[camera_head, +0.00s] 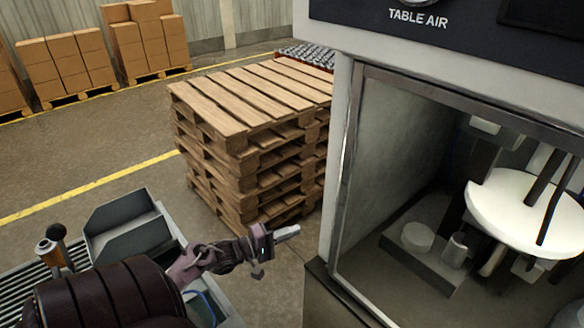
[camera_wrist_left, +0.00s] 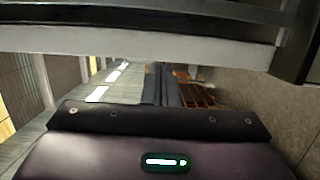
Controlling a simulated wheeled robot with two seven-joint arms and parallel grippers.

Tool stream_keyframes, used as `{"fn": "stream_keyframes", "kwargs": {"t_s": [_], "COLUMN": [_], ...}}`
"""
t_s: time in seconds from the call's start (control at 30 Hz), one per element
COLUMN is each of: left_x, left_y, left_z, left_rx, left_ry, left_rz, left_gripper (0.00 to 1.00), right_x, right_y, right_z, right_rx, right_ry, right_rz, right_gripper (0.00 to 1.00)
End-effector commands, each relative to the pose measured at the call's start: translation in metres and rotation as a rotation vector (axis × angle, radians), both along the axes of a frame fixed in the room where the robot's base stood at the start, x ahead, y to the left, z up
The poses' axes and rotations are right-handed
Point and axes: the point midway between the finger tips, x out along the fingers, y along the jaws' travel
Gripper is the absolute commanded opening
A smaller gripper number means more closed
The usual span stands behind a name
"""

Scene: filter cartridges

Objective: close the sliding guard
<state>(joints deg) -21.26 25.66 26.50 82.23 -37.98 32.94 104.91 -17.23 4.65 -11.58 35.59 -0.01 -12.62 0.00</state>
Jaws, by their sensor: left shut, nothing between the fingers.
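The machine on the right of the head view has a grey metal frame (camera_head: 345,165) around a large front window or opening. I cannot tell whether a clear guard panel covers it or where the sliding guard stands. Two dark upright bars (camera_head: 546,180) show at the far right, in front of a round white plate (camera_head: 500,208). My left gripper (camera_head: 292,232) is shut and empty, left of the frame and apart from it. Its dark fingers (camera_wrist_left: 162,86) also show in the left wrist view. My right gripper is out of view.
Stacked wooden pallets (camera_head: 245,110) stand behind my left gripper. A grey bin (camera_head: 128,230) and a roller conveyor (camera_head: 20,295) lie at lower left. Boxes (camera_head: 62,62) stand far back. A pale beam (camera_wrist_left: 140,45) crosses the top of the left wrist view.

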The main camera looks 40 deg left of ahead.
Motion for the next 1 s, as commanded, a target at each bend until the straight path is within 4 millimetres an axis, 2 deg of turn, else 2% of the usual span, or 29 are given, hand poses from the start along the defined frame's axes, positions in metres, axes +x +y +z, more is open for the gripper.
{"fn": "stream_keyframes", "kwargs": {"t_s": [0.03,0.33,0.4,0.6,1.0], "left_x": [0.012,0.072,0.066,0.065,0.064], "left_y": [-0.004,-0.024,-0.038,-0.058,-0.063], "left_z": [-0.005,-0.006,-0.001,-0.001,-0.001], "left_rx": [0.002,0.004,0.002,0.003,0.005], "left_ry": [-0.005,-0.003,0.002,0.001,0.002], "left_rz": [-0.003,-0.001,-0.002,0.000,0.001], "left_gripper": [0.00,0.00,0.00,0.00,0.00], "right_x": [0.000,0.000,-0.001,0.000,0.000], "right_y": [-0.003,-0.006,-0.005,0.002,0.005], "right_z": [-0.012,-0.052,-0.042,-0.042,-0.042], "right_rx": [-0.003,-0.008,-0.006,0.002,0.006], "right_ry": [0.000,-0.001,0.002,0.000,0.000], "right_rz": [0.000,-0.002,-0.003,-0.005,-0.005], "right_gripper": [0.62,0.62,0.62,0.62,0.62]}}
